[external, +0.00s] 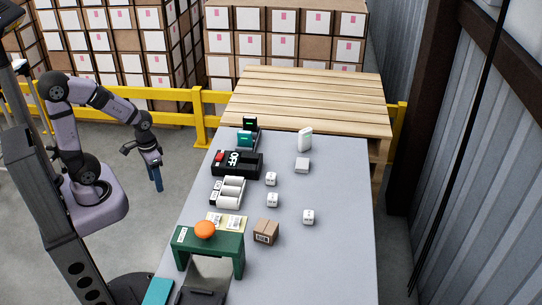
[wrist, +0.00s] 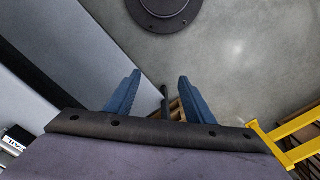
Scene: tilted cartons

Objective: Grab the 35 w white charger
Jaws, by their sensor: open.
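My gripper (external: 157,178), with blue fingers, hangs left of the table, over the floor and away from the blocks. In the wrist view my gripper (wrist: 160,85) is open and empty between its fingers; no charger shows there.
The table's right side is clear.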

